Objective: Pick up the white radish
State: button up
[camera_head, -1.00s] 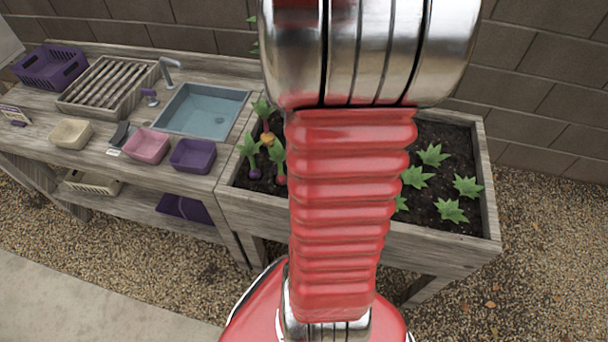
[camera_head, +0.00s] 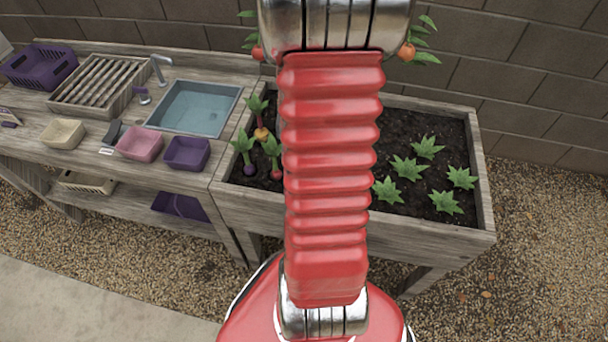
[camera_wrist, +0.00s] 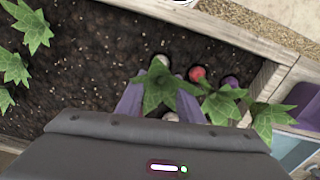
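In the wrist view, a pale, whitish root (camera_wrist: 160,61) sits in the dark soil of the raised bed, just beyond a leafy green top (camera_wrist: 165,88). Another pale patch (camera_wrist: 170,117) shows between my fingers, partly hidden by leaves. I cannot tell which one is the white radish. My gripper (camera_wrist: 160,98) is open, its two purple fingers apart on either side of the green top. Whether they touch it is unclear. In the head view, my red arm hides the gripper and the pale roots.
A red root (camera_wrist: 197,73) and a purple root (camera_wrist: 230,81) stand close to the right of the pale root. The planter's wooden rim (camera_head: 432,241) borders the soil. Several leafy plants (camera_head: 408,168) grow at its right. A sink (camera_head: 196,108) adjoins the left side.

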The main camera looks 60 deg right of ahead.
jog(key=f, duration=0.3)
jog(key=shift+s+a+f, duration=0.1)
jog(key=shift+a+f, duration=0.15)
jog(key=shift+a, duration=0.05)
jog(key=shift+f, duration=0.85)
jog(key=shift+c, duration=0.6)
grip_shut()
